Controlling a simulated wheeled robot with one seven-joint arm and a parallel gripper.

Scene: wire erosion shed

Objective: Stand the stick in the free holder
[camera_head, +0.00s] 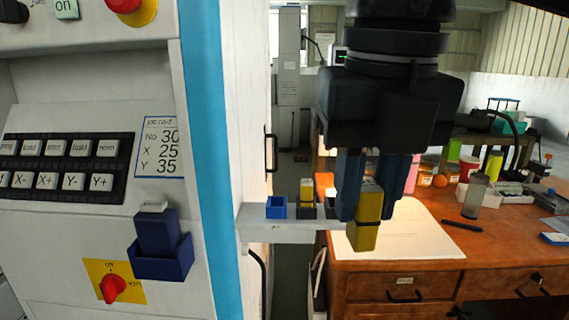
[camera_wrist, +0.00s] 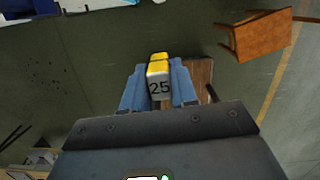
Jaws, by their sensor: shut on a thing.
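My gripper (camera_head: 369,203) is shut on a yellow stick (camera_head: 367,222), which hangs upright between its blue fingers. The stick has a dark band low down; in the wrist view its pale end (camera_wrist: 158,88) reads 25. The white shelf (camera_head: 290,231) behind and left of the stick bears a row of small holders. The blue holder (camera_head: 277,208) at its left looks empty. A dark holder beside it (camera_head: 306,212) has a yellow stick (camera_head: 306,189) standing in it. Another dark holder (camera_head: 329,213) with a whitish piece is partly hidden by my gripper.
A blue holder (camera_head: 162,264) on the machine's front bears a dark blue stick (camera_head: 157,232). A red switch (camera_head: 113,289) is below it. A wooden desk (camera_head: 430,276) with paper, bottles and tools stands at the right.

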